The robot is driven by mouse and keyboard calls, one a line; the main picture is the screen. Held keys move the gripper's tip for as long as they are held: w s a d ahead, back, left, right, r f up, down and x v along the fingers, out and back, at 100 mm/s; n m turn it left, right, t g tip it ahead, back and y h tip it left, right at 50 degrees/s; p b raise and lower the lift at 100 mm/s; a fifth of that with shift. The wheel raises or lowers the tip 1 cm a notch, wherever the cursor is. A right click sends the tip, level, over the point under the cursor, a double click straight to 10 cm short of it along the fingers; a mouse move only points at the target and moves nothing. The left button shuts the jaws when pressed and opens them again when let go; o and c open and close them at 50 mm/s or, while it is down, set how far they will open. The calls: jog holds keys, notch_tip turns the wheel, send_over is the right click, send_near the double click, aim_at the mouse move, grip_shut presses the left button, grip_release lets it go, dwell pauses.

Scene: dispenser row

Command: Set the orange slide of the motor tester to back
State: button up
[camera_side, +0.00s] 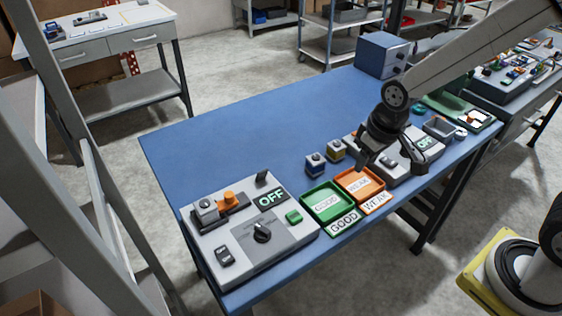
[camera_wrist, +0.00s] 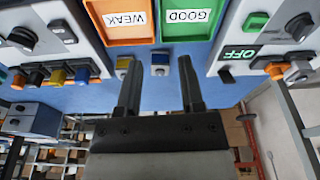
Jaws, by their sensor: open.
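The motor tester (camera_side: 215,250) is a grey box at the near left of the blue bench, with a lit OFF display. Its orange slide (camera_side: 229,199) sits in a dark slot on the far-left part of the top, beside a grey round part. In the wrist view the tester (camera_wrist: 236,78) is at the right, upside down, and its orange slide (camera_wrist: 275,70) shows at the lower edge. My gripper (camera_side: 364,166) is open and empty, above the bench by the orange tray, well right of the tester. The wrist view shows both fingers (camera_wrist: 159,61) apart.
A green GOOD tray (camera_side: 305,204) and an orange WEAK tray (camera_side: 342,178) lie right of the tester. Two small blocks, one blue (camera_side: 315,166) and one yellow-based (camera_side: 336,152), stand behind them. The bench's back left is clear.

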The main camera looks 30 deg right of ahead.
jog(key=w+a+n, duration=0.1)
jog(key=w+a, duration=0.6)
jog(key=n+g, duration=0.2)
jog(key=n, duration=0.1)
send_over(228, 194)
jog(key=shift+s+a+r, duration=0.1)
jog(key=shift+f, duration=3.9)
grip_shut()
